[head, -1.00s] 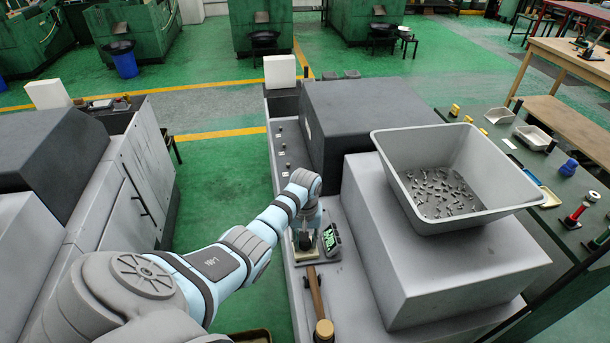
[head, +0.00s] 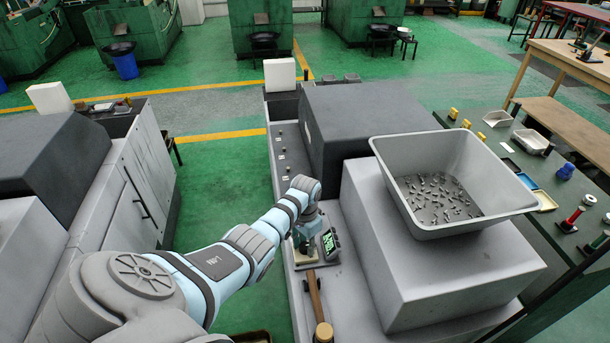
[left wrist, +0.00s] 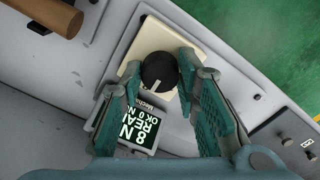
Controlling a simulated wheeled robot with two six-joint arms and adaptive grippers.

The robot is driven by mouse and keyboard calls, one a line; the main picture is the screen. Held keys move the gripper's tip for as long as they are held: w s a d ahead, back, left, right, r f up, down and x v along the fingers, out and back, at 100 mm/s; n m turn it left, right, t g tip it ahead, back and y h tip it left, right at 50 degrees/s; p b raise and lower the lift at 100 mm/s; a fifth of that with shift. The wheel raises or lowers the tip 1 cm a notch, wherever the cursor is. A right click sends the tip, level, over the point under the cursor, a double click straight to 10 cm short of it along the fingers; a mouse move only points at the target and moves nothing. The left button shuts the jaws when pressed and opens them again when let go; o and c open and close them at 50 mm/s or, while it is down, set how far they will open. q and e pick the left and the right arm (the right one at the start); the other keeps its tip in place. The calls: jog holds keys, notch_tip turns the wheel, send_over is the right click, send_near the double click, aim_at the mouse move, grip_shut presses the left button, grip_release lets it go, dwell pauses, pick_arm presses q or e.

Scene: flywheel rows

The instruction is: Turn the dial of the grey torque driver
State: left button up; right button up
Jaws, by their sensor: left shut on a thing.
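In the left wrist view a round black dial (left wrist: 159,72) with a pale pointer mark stands on a cream base plate (left wrist: 151,38). A small display (left wrist: 130,128) with pale lettering on dark green, including "8 N", sits beside it. My left gripper (left wrist: 160,76) has one finger on each side of the dial and is shut on it. In the head view my left gripper (head: 304,232) reaches down over the same base plate (head: 305,258), and the display (head: 330,243) is just right of it. The gripper hides most of the dial there. I see no separate grey driver body. My right gripper is not in view.
A wooden-handled mallet (head: 315,293) lies close in front of the base plate; its handle also shows in the left wrist view (left wrist: 48,14). A large grey bin (head: 400,208) of metal parts stands to the right on a grey housing. Small knobs (head: 281,155) line the ledge behind.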

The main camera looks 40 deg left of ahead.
aim_at(305, 245)
pick_arm(q)
jog(key=shift+w+r+m, duration=0.1)
jog(key=shift+w+m, duration=0.05)
jog(key=shift+m, duration=0.15)
jog(key=o, duration=1.2)
jog(key=shift+c, duration=0.2)
notch_tip(305, 245, up, 12)
